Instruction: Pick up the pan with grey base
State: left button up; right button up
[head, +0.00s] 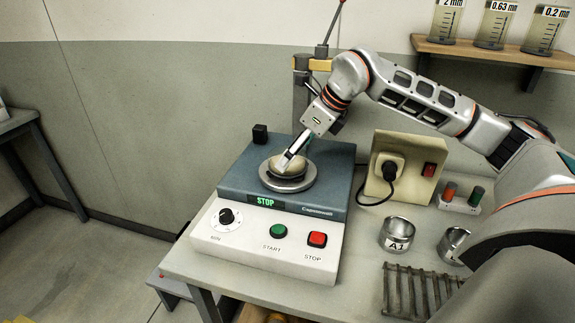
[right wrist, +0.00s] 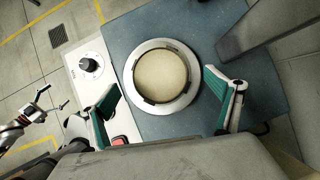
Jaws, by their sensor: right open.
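A round pan (head: 287,166) with a sand-coloured top sits on the grey plate of the blue-grey machine in the head view. From above, in the right wrist view, the pan (right wrist: 165,76) is a beige disc inside a light grey ring. My right gripper (head: 291,156) reaches down over the pan from above. In the right wrist view my right gripper (right wrist: 163,95) is open, with one green-padded finger on each side of the ring and nothing held. Part of my left arm and gripper (right wrist: 48,105) shows small at the left edge of the right wrist view; its jaws are unclear.
The machine's white control panel (head: 262,240) has a dial, a green START button and a red STOP button. A power socket box (head: 404,165), a metal cup marked A1 (head: 397,234) and a metal rack (head: 418,290) stand to its right. A shelf (head: 490,50) with jars is above.

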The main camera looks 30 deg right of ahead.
jog(key=x, duration=0.4)
jog(key=shift+a+r, duration=0.1)
jog(key=shift+r, duration=0.05)
jog(key=c, duration=1.3)
jog(key=shift+r, duration=0.1)
jog(key=shift+c, duration=0.2)
